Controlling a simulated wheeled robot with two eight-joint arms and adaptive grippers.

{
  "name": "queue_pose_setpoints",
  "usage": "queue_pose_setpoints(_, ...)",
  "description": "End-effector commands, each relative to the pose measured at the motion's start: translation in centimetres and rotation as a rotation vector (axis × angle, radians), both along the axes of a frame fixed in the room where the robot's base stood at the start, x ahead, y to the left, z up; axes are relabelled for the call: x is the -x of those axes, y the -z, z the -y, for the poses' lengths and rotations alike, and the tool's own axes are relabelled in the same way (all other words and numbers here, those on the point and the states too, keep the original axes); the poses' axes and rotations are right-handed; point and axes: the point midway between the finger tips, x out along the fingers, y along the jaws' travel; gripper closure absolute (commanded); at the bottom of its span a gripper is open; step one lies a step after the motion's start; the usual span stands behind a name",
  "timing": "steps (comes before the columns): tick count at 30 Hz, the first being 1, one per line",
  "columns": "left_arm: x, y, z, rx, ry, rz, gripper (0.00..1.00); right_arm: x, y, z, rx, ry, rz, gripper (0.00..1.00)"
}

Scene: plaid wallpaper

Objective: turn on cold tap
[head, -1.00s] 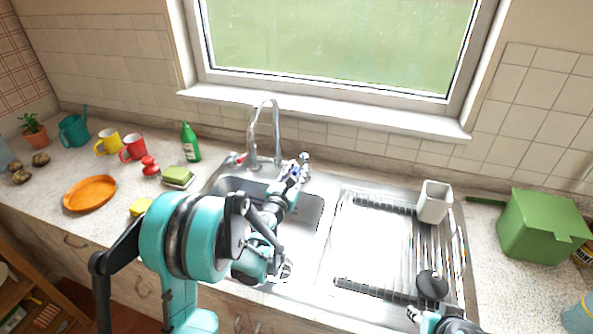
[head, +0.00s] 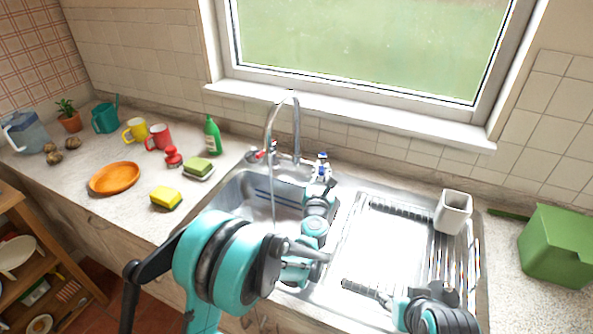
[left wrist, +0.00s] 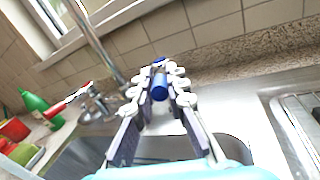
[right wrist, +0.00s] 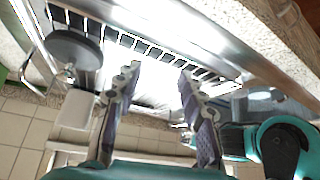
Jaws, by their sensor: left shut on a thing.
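The blue-marked cold tap (left wrist: 160,90) stands at the right of the spout, between my left gripper's fingers in the left wrist view. My left gripper (head: 321,172) is shut on it, and its fingers cover most of the tap in the head view. The curved metal spout (head: 296,125) rises behind the sink basin (head: 240,196). A thin pale line, like a stream of water, runs down from the spout's mouth into the basin. The red-marked hot tap (head: 259,155) is left of the spout. My right gripper (right wrist: 160,75) is open and empty over the drainer.
The drainer rack (head: 395,225) holds a white holder (head: 453,212). A green box (head: 556,246) stands at the right. A green bottle (head: 212,136), sponge (head: 166,197), mugs and orange plate (head: 114,178) are on the left counter. The window sill is behind.

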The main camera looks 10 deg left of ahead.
Motion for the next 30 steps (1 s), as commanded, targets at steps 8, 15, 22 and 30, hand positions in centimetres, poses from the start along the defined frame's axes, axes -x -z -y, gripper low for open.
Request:
queue_pose_setpoints(8, -0.08, -0.12, 1.16, -0.002, -0.091, 0.000, 1.00, 0.01, 0.13, 0.01, 0.000, 0.000, 0.000, 0.60)
queue_pose_setpoints(15, -0.07, -0.13, 1.05, -0.002, -0.097, 0.001, 1.00, 0.01, 0.13, 0.01, 0.000, 0.000, 0.000, 0.60)
queue_pose_setpoints(22, -0.04, -0.10, 1.04, -0.002, -0.096, 0.000, 0.65, 0.01, 0.13, 0.01, 0.000, 0.000, 0.000, 0.60)
queue_pose_setpoints(30, 0.25, -0.06, 1.09, -0.001, -0.095, 0.000, 0.65, 0.01, 0.14, 0.00, 0.000, 0.000, 0.000, 0.60)
